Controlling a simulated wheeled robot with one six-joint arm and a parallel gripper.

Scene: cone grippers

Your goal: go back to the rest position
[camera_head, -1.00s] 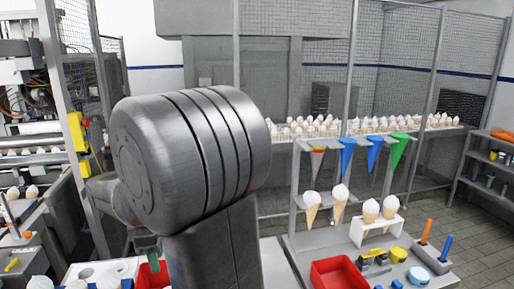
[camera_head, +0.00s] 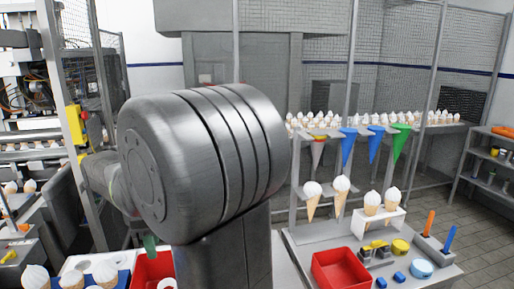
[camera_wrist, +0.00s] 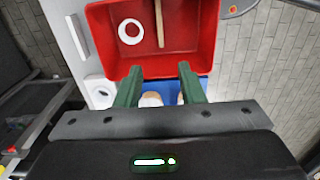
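My gripper (camera_wrist: 158,73) is open, its two green fingers spread apart in the wrist view. Nothing is clearly held between them; small whitish shapes and a blue surface show behind, partly hidden by the gripper body. The fingers point toward a red bin (camera_wrist: 98,41) holding a white ring (camera_wrist: 130,31) and a wooden stick (camera_wrist: 160,22). In the head view my arm fills the middle, and one green finger (camera_head: 149,244) shows above the left red bin (camera_head: 145,272). The rest of the gripper is hidden behind my arm.
Ice cream cones (camera_head: 312,203) hang in a rack at right, and two more stand in a white holder (camera_head: 359,226). A second red bin (camera_head: 318,268) sits on the bench. Cones (camera_head: 35,277) stand at lower left. A mesh fence (camera_head: 410,60) closes the back.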

